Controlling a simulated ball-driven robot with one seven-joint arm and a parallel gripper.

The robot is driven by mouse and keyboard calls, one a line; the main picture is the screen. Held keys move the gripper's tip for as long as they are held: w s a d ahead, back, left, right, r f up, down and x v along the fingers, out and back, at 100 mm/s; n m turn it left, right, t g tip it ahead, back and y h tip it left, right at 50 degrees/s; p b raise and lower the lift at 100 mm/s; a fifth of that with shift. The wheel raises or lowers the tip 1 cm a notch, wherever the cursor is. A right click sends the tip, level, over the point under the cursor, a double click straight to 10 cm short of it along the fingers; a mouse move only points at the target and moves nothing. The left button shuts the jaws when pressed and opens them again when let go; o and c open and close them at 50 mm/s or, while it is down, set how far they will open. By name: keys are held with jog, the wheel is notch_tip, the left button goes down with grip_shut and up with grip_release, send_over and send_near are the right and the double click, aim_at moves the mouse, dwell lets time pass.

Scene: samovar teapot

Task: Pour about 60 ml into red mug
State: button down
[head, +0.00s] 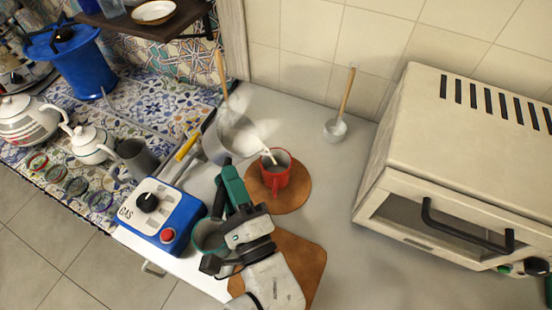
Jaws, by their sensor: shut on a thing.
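The red mug (276,178) stands upright on a round brown mat (297,197), with its opening toward me. A thin pale piece slants over its rim from the left; I cannot tell whether it is a spout, a spoon or a stream. A whitish pot (219,147) is just left of the mug, with a pale blurred haze over it. My gripper (229,174), with green fingers, is left of the mug at the pot's near side. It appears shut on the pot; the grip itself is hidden. The level inside the mug is unclear.
A blue-and-white gas burner (162,216) is left of my gripper. A grey cup (137,158) and two white teapots (91,144) (28,118) stand farther left. A ladle (336,128) leans on the back wall. A toaster oven (455,165) fills the right. Counter between mug and oven is clear.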

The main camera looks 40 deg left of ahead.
jog(key=shift+w+d+r+m+t, duration=0.15)
jog(key=shift+d+r+m+t, duration=0.15)
jog(key=shift+m+t, duration=0.25)
dwell(0.4)
jog(key=shift+w+d+r+m+t+y+p, duration=0.2)
jog(key=shift+m+t, duration=0.25)
jog(key=shift+m, duration=0.35)
jog(key=shift+d+r+m+t+y+p, duration=0.15)
jog(key=shift+m+t+p, duration=0.2)
jog(key=shift+m, duration=0.4)
